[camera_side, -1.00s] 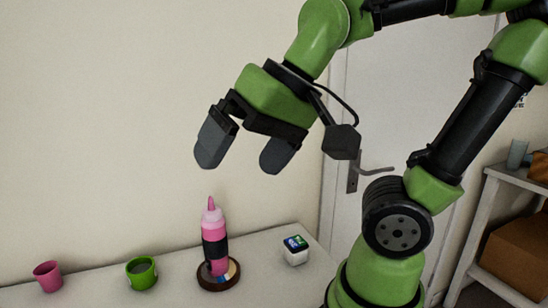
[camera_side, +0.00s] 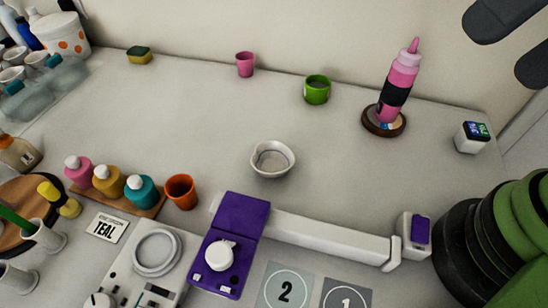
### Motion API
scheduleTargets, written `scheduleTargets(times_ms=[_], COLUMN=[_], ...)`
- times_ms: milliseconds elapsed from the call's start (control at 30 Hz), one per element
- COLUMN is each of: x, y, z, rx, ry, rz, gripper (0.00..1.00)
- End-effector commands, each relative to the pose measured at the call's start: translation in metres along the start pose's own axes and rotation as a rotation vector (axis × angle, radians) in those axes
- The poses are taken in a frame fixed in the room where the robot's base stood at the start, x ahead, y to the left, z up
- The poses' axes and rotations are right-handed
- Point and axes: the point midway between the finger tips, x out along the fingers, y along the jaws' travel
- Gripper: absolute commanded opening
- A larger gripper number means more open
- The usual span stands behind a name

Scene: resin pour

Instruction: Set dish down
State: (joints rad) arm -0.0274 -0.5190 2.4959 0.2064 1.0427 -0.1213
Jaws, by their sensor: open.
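A small white dish (camera_side: 272,170) sits upright on the bare middle of the grey table (camera_side: 190,100). It looks empty, though a faint ring shows inside it. My gripper (camera_side: 496,54) is open at the upper right edge, well away from the dish. Only its two dark fingers show, apart from each other with nothing between them; the rest of it is out of the picture.
A pink bottle (camera_side: 404,70) stands on a round coaster at the back right. A green cup (camera_side: 317,89) and pink cup (camera_side: 245,64) stand behind the dish. An orange cup (camera_side: 181,191), purple device (camera_side: 240,215) and long white bar (camera_side: 325,237) lie nearer the front.

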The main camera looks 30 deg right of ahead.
Motion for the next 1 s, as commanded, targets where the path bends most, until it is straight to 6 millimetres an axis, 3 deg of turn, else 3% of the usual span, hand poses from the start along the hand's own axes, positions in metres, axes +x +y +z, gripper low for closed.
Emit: scheduleTargets(times_ms=[100, 300, 467, 600, 800, 1000], x=[0.023, 0.047, 0.067, 0.094, 0.152, 0.22], y=[-0.018, -0.056, -0.085, -0.103, -0.101, -0.062], z=[0.019, 0.038, 0.034, 0.018, -0.013, -0.035], rx=[0.127, 0.385, 0.641, 0.898, 1.291, 1.636], ry=[-0.285, -0.669, -0.886, -0.988, -0.964, -0.739], rz=[-0.063, -0.209, -0.342, -0.46, -0.606, -0.688], gripper=[1.0, 1.0, 1.0, 1.0, 1.0, 1.0])
